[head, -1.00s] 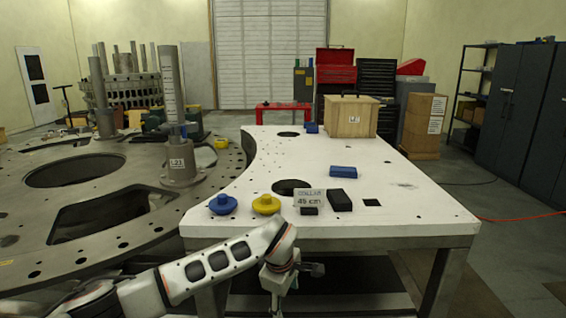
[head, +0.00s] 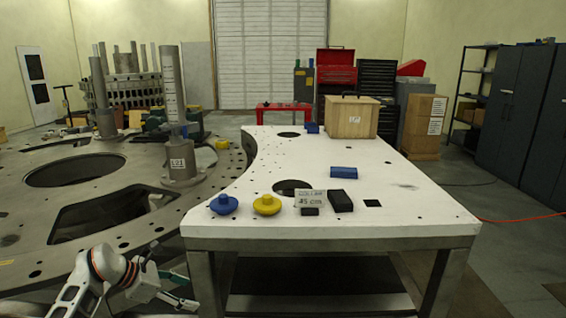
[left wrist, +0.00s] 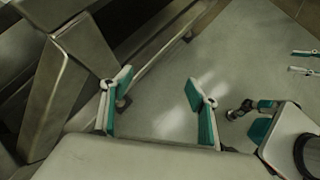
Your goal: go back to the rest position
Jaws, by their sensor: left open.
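My left gripper (head: 190,291) is low in the head view, in front of the plate and left of the white table's near leg. Its fingers are spread. In the left wrist view the two teal-lined fingers (left wrist: 160,95) stand wide apart with only grey floor between them, so it is open and empty. It touches nothing that I can see. My right gripper cannot be made out in the head view.
The white table (head: 420,218) stands right of the gripper, bearing a blue knobbed disc (head: 223,205), a yellow one (head: 267,205), a collar sign (head: 311,197) and a black block (head: 340,201). The round metal plate (head: 85,215) lies behind my left arm.

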